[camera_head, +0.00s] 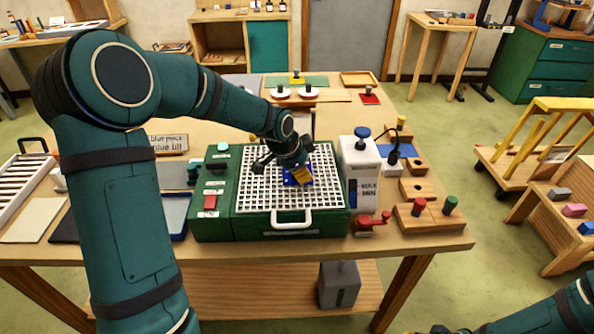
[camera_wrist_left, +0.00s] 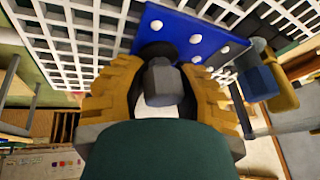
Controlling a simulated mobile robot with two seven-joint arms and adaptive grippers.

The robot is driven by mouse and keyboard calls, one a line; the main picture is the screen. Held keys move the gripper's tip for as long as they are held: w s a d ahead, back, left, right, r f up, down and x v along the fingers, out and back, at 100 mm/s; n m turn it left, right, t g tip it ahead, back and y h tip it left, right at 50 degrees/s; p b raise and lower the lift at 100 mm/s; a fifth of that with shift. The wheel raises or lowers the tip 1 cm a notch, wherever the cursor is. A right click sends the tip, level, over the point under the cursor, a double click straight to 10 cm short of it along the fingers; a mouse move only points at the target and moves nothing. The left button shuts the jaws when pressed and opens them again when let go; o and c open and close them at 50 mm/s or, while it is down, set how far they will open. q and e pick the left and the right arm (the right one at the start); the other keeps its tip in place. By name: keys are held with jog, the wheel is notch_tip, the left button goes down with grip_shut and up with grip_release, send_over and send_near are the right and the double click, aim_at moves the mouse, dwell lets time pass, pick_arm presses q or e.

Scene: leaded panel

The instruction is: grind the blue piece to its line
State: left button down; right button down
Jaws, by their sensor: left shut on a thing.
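My left gripper (camera_head: 298,172) is low over the white grid top (camera_head: 262,200) of the green grinder (camera_head: 215,228). In the left wrist view its yellow fingers (camera_wrist_left: 160,88) are shut on a dark grey knob (camera_wrist_left: 162,82). The knob stands on the blue piece (camera_wrist_left: 185,35), a flat blue plate with white dots, over the grid. In the head view the blue piece (camera_head: 290,180) is partly hidden by the fingers. I cannot see its line, nor whether it touches the grid. My right arm shows at the bottom right; its gripper is barely in frame.
A red switch (camera_head: 210,202) is on the grinder's left part and a white handle (camera_head: 291,219) on its front. A white container (camera_head: 358,165) with a blue cap stands right of it. Wooden blocks with knobs (camera_head: 425,217) are farther right. A label board (camera_head: 168,143) stands behind left.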

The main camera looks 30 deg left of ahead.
aim_at(308, 186)
pick_arm(q)
jog(key=shift+w+d+r, duration=0.1)
jog(key=shift+w+d, duration=0.05)
jog(key=shift+d, duration=0.05)
jog(key=shift+s+d+b, duration=0.4)
jog(key=shift+s+d, duration=0.1)
jog(key=shift+s, duration=0.35)
jog(key=shift+s+d+b, duration=0.4)
jog(key=shift+s+d, duration=0.1)
jog(key=shift+s, duration=0.35)
jog(key=c, duration=0.7)
grip_release()
jog(key=shift+o, duration=0.2)
jog(key=v, duration=1.2)
